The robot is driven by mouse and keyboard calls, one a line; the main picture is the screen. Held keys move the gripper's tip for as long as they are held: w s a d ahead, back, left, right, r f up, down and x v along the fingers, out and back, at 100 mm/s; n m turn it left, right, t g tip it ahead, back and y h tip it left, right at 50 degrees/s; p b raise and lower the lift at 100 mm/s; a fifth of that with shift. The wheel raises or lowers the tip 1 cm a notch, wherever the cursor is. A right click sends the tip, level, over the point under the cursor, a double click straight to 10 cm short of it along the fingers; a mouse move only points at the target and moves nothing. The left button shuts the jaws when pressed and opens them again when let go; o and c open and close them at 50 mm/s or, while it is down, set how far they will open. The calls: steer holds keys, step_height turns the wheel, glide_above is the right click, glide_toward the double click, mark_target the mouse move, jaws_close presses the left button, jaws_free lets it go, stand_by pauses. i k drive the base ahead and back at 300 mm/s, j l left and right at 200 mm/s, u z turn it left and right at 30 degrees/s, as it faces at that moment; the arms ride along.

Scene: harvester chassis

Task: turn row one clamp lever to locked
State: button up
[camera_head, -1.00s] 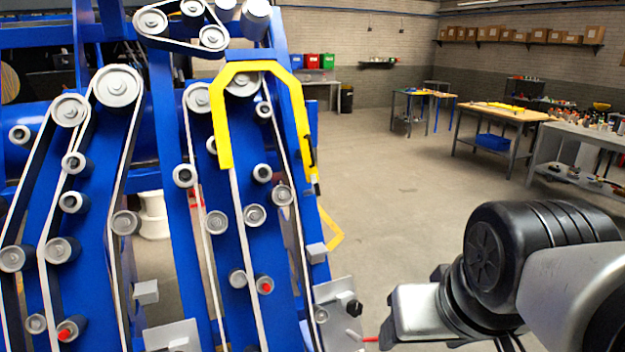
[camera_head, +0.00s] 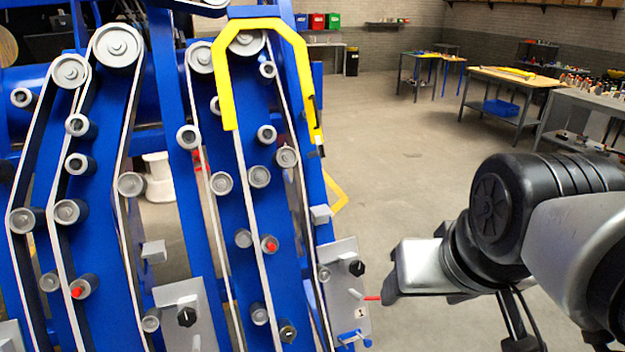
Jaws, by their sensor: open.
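A grey plate (camera_head: 340,290) on the right row unit carries a small label that seems to read 1. On it are a black knob (camera_head: 357,268), a lever with a red tip (camera_head: 372,298) pointing right, and a blue handle (camera_head: 354,338) at the lower edge. I cannot tell for certain which is the clamp lever, or any locked mark. My gripper (camera_head: 389,287) is open, just right of the plate, with its fingertips by the red tip. Whether they touch it, and the gap between the fingers, I cannot tell.
Blue row units with belts and rollers fill the left. A yellow guard (camera_head: 262,28) arches over the right unit. A second plate (camera_head: 178,300) with a black knob stands to the left. Open floor (camera_head: 430,170) lies beyond, with workbenches (camera_head: 515,78) at the back right.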

mark_target(371, 298)
steer(key=j+z, duration=0.15)
steer(key=l+u, duration=0.2)
steer(key=l, duration=0.3)
steer(key=k+l+u, duration=0.2)
steer(key=l, duration=0.25)
steer(key=i+l+u, duration=0.1)
steer(key=u, duration=0.3)
steer(key=i+l+u, duration=0.1)
steer(key=u, duration=0.3)
steer(key=l+u, duration=0.25)
steer(key=u, duration=0.15)
steer(key=l+u, duration=0.2)
steer(key=u, duration=0.2)
steer(key=l+u, duration=0.5)
steer(key=l, duration=0.6)
steer(key=k+l, duration=0.1)
steer(key=l, duration=0.25)
steer(key=k+l, duration=0.1)
steer(key=l, duration=0.25)
